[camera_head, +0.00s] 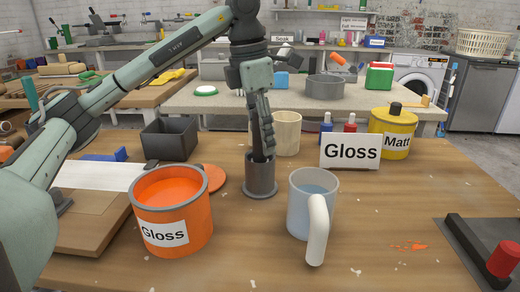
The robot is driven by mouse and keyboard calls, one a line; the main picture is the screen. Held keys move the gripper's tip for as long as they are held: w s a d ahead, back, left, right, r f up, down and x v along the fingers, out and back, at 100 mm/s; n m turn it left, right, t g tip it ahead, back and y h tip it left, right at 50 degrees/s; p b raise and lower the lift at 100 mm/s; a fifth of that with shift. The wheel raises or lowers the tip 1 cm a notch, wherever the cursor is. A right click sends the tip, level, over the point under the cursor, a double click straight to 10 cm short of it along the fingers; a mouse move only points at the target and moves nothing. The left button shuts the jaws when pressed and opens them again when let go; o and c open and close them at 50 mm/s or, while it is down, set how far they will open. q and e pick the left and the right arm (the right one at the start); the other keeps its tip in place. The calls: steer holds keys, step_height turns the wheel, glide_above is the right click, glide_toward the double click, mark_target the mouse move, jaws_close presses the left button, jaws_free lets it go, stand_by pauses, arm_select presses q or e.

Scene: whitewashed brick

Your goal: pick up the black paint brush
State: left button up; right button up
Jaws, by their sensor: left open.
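My left gripper (262,140) points down over a dark grey cylindrical pot (261,184) on the wooden table. It is open, and its fingertips are at the pot's mouth. A dark shape (259,158) shows at the pot's mouth between and below the fingers. It may be the black paint brush, but the gripper and the pot's wall hide most of it, so I cannot tell. My right gripper is not in view.
An orange tin labelled Gloss (205,232) stands left of the pot, a mug of pale liquid (308,208) to its right. A cream cup (287,134), a Gloss sign (351,165) and a yellow Matt tin (398,120) stand behind. A black box (170,142) is behind left.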

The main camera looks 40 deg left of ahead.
arm_select(q)
steer(key=shift+f, duration=0.15)
jaws_close()
stand_by(0.4)
